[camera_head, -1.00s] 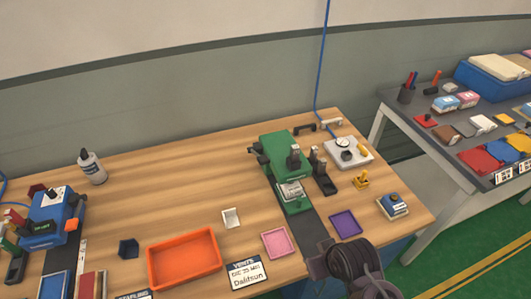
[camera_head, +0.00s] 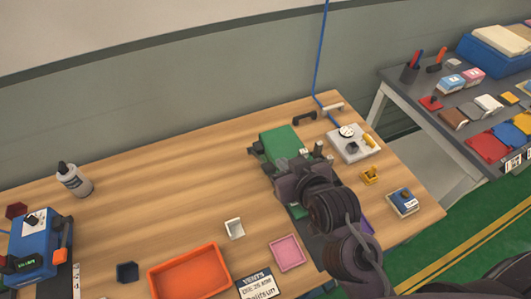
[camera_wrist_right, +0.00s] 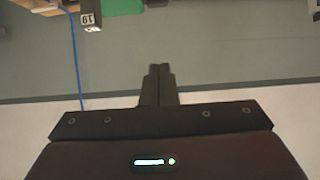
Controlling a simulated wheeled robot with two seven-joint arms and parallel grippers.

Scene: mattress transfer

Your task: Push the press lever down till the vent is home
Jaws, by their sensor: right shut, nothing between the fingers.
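The green press (camera_head: 281,141) stands toward the back right of the wooden bench. My right arm covers its front, so its lever and any vent in it cannot be made out in the head view. My right gripper is at the press in the head view, its fingertips hidden. In the right wrist view the right gripper (camera_wrist_right: 160,70) is shut and empty, its fingers together. My left gripper is out of view.
An orange tray (camera_head: 152,280), a pink tray (camera_head: 288,264), a small white piece (camera_head: 235,228) and a VENTS sign (camera_head: 256,285) lie in front. A gauge box (camera_head: 341,146) and a yellow piece (camera_head: 370,180) are right of the press. The bench's back left is mostly clear.

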